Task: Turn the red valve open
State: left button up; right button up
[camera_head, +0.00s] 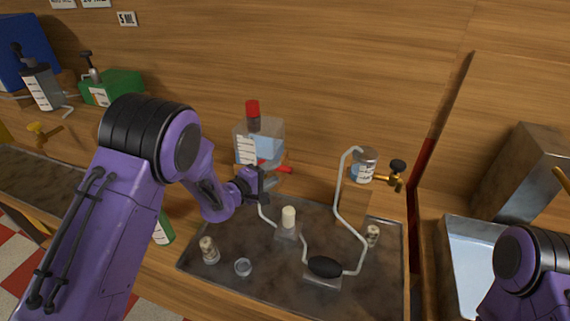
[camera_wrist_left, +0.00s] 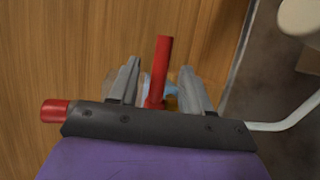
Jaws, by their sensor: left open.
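The red valve (camera_head: 284,169) shows as a short red lever beside the clear container of blue liquid (camera_head: 270,140). My left gripper (camera_head: 266,182) is at the valve, its dark jaws partly covering the fitting. In the left wrist view the red lever (camera_wrist_left: 160,70) stands between the two grey fingers of my open left gripper (camera_wrist_left: 158,80). Gaps show on both sides of the lever. The lever's lower end is hidden behind the gripper's dark mount. My right gripper is out of view; only part of my right arm shows at the lower right.
A dark tray (camera_head: 225,285) holds small vials, a white-capped piece (camera_head: 288,218) and a black bulb (camera_head: 325,266) with bent tubing. A bottle with a brass tap (camera_head: 388,180) stands to the right. A red-capped part (camera_head: 252,108) rises above the container.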

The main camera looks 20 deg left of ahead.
aim_at(280, 170)
pick_arm(q)
jog(key=p+x, duration=0.1)
jog(key=x, duration=0.5)
jog(key=shift+w+d+f, duration=0.15)
jog(key=shift+w, duration=0.05)
jog(key=shift+s, duration=0.1)
grip_shut()
